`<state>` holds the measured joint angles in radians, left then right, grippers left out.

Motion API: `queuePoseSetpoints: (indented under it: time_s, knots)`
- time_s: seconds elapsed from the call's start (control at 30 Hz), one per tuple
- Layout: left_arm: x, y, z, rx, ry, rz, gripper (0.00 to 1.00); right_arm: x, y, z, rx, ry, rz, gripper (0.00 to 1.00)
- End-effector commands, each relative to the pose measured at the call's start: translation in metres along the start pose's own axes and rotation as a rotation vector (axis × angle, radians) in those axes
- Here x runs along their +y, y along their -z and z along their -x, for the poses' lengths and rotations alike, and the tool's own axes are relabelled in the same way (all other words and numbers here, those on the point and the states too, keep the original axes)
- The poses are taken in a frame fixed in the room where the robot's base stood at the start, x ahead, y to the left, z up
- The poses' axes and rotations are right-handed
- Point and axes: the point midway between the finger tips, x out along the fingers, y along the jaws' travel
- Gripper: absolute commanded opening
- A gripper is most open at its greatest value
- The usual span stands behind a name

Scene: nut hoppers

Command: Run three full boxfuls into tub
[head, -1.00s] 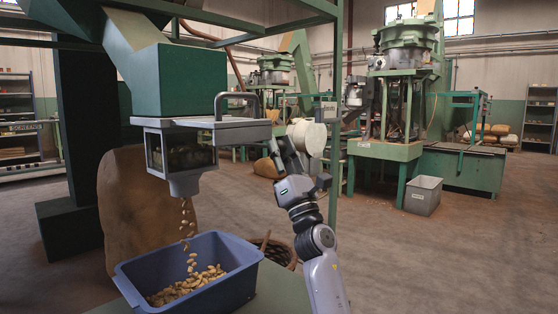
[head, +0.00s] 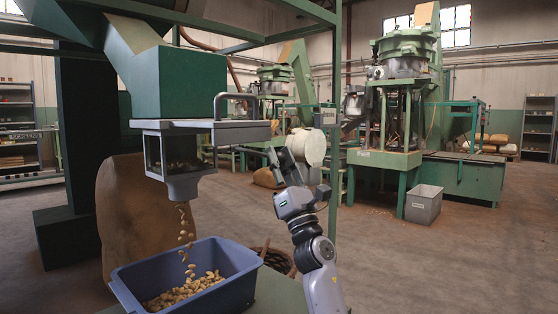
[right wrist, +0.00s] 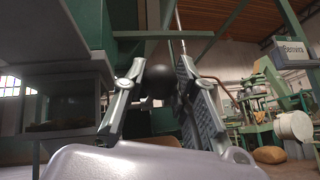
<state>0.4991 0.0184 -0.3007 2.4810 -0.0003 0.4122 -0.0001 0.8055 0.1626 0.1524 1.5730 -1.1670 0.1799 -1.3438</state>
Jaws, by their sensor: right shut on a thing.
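The green hopper (head: 180,82) stands over a grey measuring box with a window (head: 176,150). Nuts (head: 184,238) fall from the box's spout into the blue tub (head: 236,284), which holds a layer of nuts. Some nuts show through the window. A grey slide plate (head: 240,132) with a dark loop handle (head: 236,97) sticks out right of the box. My right gripper (head: 279,158) is right of and below the plate. In the right wrist view its fingers (right wrist: 155,95) stand around a dark round knob (right wrist: 155,78); what that belongs to is unclear. My left gripper is out of view.
A brown sack (head: 125,215) stands behind the tub and a wicker basket (head: 275,260) to its right. A green post (head: 335,180) rises just right of my right gripper. A grey bin (head: 423,205) stands on the open floor at right.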

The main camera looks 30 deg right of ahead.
Motion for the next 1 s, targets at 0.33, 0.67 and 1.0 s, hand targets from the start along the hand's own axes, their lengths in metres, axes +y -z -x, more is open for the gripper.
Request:
queuePoseSetpoints:
  time_s: [0.33,0.67,1.0]
  knots:
    - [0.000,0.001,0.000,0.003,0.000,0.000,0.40,-0.002,0.002,0.001,0.003,0.003,0.001,0.40]
    - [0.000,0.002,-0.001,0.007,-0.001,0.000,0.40,0.000,0.001,0.000,0.001,0.001,0.000,0.47]
    - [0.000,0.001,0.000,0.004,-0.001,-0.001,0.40,-0.001,0.002,0.037,0.003,0.002,-0.001,0.47]
